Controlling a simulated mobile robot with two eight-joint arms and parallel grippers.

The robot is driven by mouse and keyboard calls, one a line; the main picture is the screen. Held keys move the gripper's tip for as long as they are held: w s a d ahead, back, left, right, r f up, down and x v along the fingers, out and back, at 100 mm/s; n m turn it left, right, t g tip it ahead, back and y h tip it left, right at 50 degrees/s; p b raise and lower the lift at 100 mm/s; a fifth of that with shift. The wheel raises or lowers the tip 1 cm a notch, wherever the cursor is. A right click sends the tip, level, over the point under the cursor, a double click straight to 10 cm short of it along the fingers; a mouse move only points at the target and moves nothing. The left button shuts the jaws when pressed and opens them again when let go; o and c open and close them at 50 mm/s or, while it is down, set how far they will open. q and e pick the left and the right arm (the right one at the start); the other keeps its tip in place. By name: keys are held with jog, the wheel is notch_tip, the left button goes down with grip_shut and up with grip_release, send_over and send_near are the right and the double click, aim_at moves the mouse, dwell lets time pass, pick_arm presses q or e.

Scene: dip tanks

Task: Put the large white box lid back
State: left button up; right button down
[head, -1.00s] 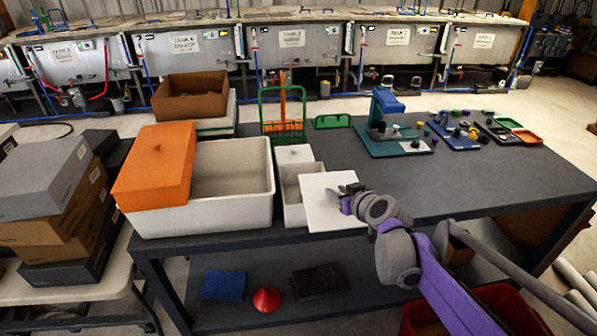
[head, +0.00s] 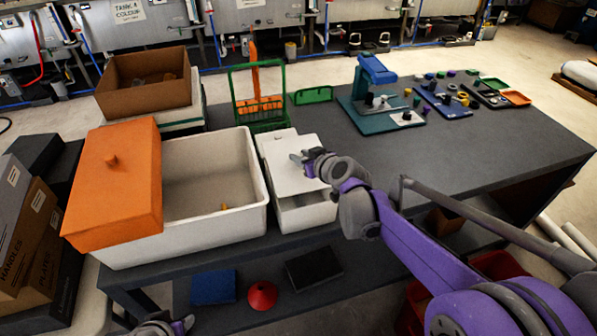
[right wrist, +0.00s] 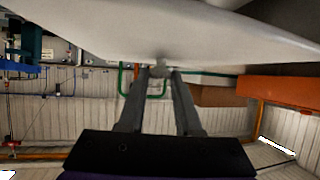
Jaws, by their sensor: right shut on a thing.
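My right gripper (head: 305,160) is shut on the knob of a flat white lid (head: 283,175). The lid lies over most of the narrow white box (head: 306,217); I cannot tell whether it touches the rim. In the right wrist view the knob (right wrist: 160,68) is between the fingertips, under the pale lid (right wrist: 120,35). The large white box (head: 190,240) stands to the left, open on its right side. An orange lid (head: 115,190) with a knob lies over its left part. A piece of my left gripper (head: 165,325) shows at the bottom edge; its fingers are unclear.
A green rack (head: 258,95) and a brown carton (head: 148,83) stand behind the boxes. A teal press (head: 375,95) and small-part trays (head: 450,105) are at the back right. The grey tabletop (head: 480,160) is mostly clear on the right.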

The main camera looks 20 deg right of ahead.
aim_at(301, 172)
notch_tip(301, 172, down, 2)
jog(key=shift+f+b, duration=0.3)
jog(key=shift+f, duration=1.55)
jog(key=shift+w+f, duration=0.1)
jog(key=shift+f, duration=0.1)
jog(key=c, duration=0.6)
grip_release()
